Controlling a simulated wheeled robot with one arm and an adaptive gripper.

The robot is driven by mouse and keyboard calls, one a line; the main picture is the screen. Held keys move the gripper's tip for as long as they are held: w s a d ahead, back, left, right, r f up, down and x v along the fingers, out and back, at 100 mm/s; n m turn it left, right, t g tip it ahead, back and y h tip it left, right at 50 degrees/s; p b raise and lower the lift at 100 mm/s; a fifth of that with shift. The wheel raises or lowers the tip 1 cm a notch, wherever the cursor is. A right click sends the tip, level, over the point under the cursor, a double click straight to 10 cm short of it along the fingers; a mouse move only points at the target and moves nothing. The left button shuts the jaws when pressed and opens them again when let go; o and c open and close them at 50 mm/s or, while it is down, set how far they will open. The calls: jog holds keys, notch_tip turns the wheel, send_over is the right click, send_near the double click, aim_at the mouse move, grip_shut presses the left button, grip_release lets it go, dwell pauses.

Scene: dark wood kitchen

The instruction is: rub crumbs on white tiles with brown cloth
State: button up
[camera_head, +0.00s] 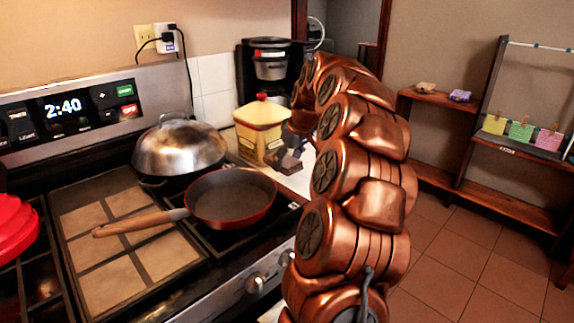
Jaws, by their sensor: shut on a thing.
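My gripper (290,163) is small and dark in the picture, low over the pale counter strip (301,183) just right of the yellow and red canister. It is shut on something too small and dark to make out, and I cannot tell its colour. My copper arm hides much of the counter there. White tiles (214,84) show on the wall behind the stove, and the counter strip is also whitish. I cannot make out any crumbs. No brown cloth shows clearly.
A red pan (232,200) with a wooden handle and a lidded metal pot (180,147) sit on the stove, left of my gripper. The yellow canister (261,131) stands close beside it. A black coffee maker (270,66) is behind. Open tiled floor lies right.

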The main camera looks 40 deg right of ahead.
jog(key=shift+r, duration=0.3)
jog(key=shift+r+p, duration=0.55)
jog(key=shift+r, duration=0.85)
jog(key=shift+a, duration=0.1)
